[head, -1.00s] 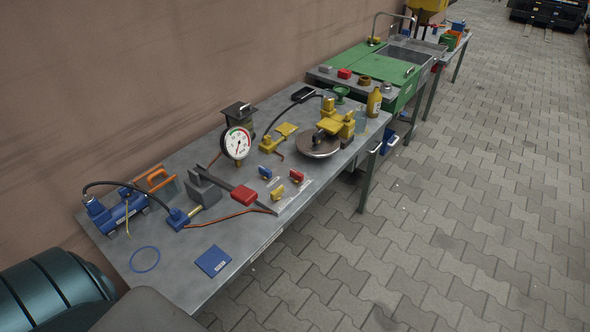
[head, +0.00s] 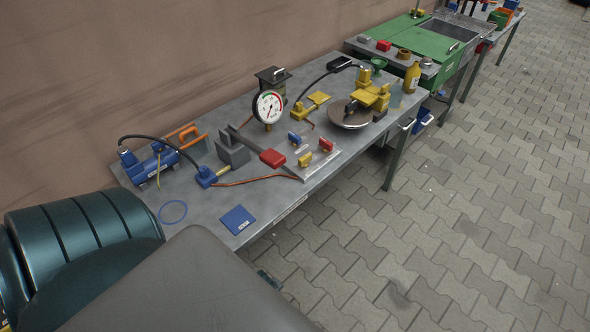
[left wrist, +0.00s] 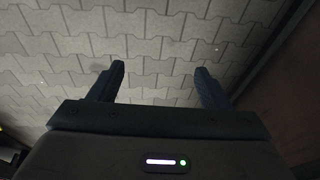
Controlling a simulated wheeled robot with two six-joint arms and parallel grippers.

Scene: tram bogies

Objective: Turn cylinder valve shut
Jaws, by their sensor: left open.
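No cylinder valve can be made out for certain. A small green wheel-like part (head: 378,65) stands at the back of the grey workbench (head: 205,228). A blue cylindrical unit (head: 148,164) with a black hose lies at the bench's left end; I cannot tell whether either is the valve. My left gripper (left wrist: 159,70) is open and empty in the left wrist view, with only paving between and beyond its fingers. Neither gripper shows in the head view.
A round dial gauge (head: 268,106), red and blue small blocks, a blue plate (head: 238,219) and a yellow device on a round disc (head: 350,116) crowd the bench. A green-topped sink unit (head: 425,38) stands beyond. The paved floor (head: 480,220) to the right is clear.

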